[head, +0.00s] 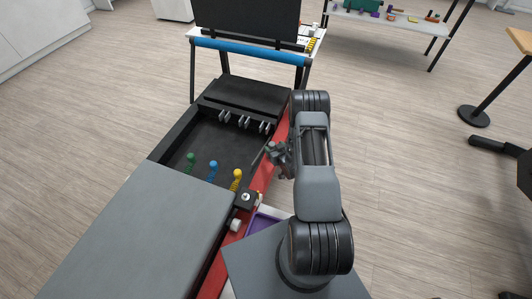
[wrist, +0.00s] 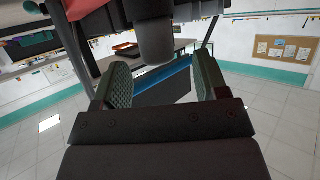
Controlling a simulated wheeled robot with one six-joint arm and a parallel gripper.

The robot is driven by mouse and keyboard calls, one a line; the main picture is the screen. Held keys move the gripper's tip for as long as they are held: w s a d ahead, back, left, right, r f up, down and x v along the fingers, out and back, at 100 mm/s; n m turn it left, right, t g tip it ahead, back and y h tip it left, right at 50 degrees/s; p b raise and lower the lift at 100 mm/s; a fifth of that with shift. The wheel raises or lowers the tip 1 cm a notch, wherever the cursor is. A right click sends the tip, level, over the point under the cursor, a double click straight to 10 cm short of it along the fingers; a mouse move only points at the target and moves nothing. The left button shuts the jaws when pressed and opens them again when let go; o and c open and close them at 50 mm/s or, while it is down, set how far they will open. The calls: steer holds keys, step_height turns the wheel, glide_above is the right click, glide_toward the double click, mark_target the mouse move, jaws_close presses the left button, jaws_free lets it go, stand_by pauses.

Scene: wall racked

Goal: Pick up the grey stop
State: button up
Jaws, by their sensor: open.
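My gripper (head: 268,156) is beside the red rail of the long black frame, on its right side in the head view. In the wrist view its two green-grey ribbed fingers (wrist: 163,78) stand wide apart. A dark grey rounded piece (wrist: 155,42) shows at the top of the wrist view, between the fingers in the picture and not gripped. I cannot tell whether it is the grey stop. In the head view, several small grey upright pieces (head: 243,121) stand in a row across the frame, left of my gripper. I cannot tell which grey piece is the stop.
Green (head: 190,158), blue (head: 213,166) and yellow (head: 238,174) knobbed springs stand in the frame. A grey flat platform (head: 140,235) covers its near end. A black block with a pale knob (head: 246,197) sits by the red rail (head: 264,174).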

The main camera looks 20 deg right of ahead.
mark_target(270, 143)
steer(key=shift+x, duration=2.75)
steer(key=shift+d+f, duration=0.1)
steer(key=c, duration=1)
